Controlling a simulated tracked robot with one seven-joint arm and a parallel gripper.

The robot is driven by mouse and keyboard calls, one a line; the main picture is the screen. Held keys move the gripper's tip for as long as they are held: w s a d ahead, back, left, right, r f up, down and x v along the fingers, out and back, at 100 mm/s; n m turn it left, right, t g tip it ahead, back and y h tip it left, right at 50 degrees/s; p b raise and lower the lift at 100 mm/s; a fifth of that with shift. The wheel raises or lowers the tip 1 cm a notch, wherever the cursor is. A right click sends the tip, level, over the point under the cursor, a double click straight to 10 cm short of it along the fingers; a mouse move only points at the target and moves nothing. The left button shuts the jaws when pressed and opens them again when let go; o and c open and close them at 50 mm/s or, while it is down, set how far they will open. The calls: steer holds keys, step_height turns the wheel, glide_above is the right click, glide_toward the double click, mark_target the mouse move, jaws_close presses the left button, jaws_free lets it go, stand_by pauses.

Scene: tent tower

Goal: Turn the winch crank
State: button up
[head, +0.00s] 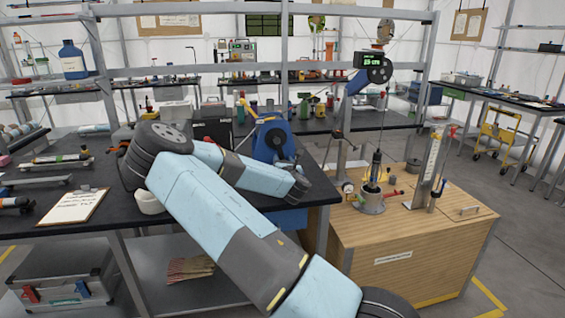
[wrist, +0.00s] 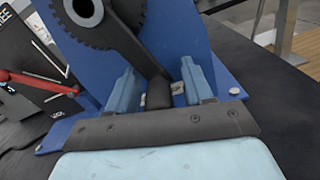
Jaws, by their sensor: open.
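The winch is a blue-sided device on the black workbench in the head view (head: 272,137). In the wrist view its blue side plate (wrist: 185,35) fills the upper middle, with a dark toothed wheel (wrist: 108,32) and grey hub at upper left. A dark crank arm (wrist: 138,52) runs down and right to a dark handle (wrist: 158,94). My gripper (wrist: 158,80) is open, with one light-blue finger on each side of the handle. A small gap seems to show on each side, though contact is hard to judge. In the head view my forearm hides the fingers.
A red lever (wrist: 45,80) lies left of the winch in the wrist view. A wooden cabinet (head: 400,245) with apparatus stands to the right.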

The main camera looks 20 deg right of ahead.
steer(key=shift+c, duration=0.2)
jaws_close()
stand_by(0.3)
steer(key=shift+d, duration=0.1)
